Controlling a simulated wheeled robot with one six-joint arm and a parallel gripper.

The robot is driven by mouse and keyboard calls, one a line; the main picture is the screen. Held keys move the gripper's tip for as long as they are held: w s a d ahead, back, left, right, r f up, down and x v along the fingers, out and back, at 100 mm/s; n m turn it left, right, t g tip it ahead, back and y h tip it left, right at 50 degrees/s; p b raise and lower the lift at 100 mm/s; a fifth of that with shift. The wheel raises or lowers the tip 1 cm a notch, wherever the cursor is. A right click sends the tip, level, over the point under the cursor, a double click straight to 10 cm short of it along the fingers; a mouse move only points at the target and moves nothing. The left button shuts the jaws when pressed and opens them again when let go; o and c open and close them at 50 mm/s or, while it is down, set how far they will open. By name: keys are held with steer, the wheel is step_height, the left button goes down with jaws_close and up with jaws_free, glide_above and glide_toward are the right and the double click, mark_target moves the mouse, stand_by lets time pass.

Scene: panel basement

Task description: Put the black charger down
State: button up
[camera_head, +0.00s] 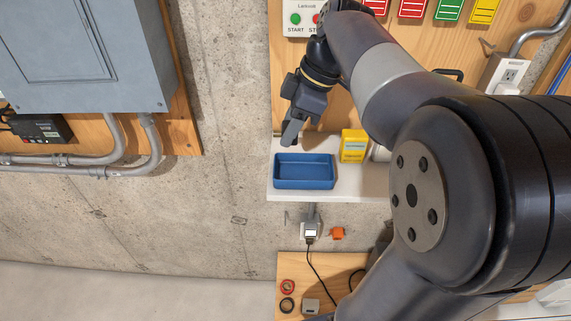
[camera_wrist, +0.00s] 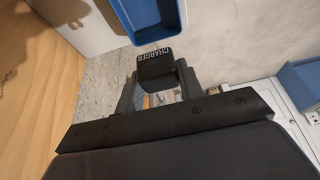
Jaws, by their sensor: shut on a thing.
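The black charger (camera_wrist: 154,68), with white "CHARGER" lettering on its edge, is between the fingers of my gripper (camera_wrist: 157,85) in the wrist view. The gripper is shut on it. In the head view my gripper (camera_head: 291,132) points down above the back left of a blue tray (camera_head: 304,184) on a white shelf. I cannot clearly make out the charger there. The blue tray also shows at the top of the wrist view (camera_wrist: 122,16), beyond the charger. The tray looks empty in the head view.
A yellow box (camera_head: 354,146) stands on the white shelf (camera_head: 345,191) right of the tray. Below are a wall outlet with a corded plug (camera_head: 311,230) and an orange item (camera_head: 337,233). A lower wooden surface holds rings and a grey box (camera_head: 310,305). A START/STOP box (camera_head: 301,18) hangs above.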

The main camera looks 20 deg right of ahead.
glide_toward(283, 174)
steer(key=x, duration=0.5)
steer(key=shift+a+r, duration=0.1)
steer(key=shift+a, duration=0.2)
steer(key=shift+f+b, duration=0.4)
steer(key=shift+f, duration=0.25)
steer(key=o, duration=0.8)
steer(key=shift+r, duration=0.15)
steer(key=shift+r+p, duration=0.6)
steer(key=shift+p, duration=0.15)
steer(key=v, duration=1.2)
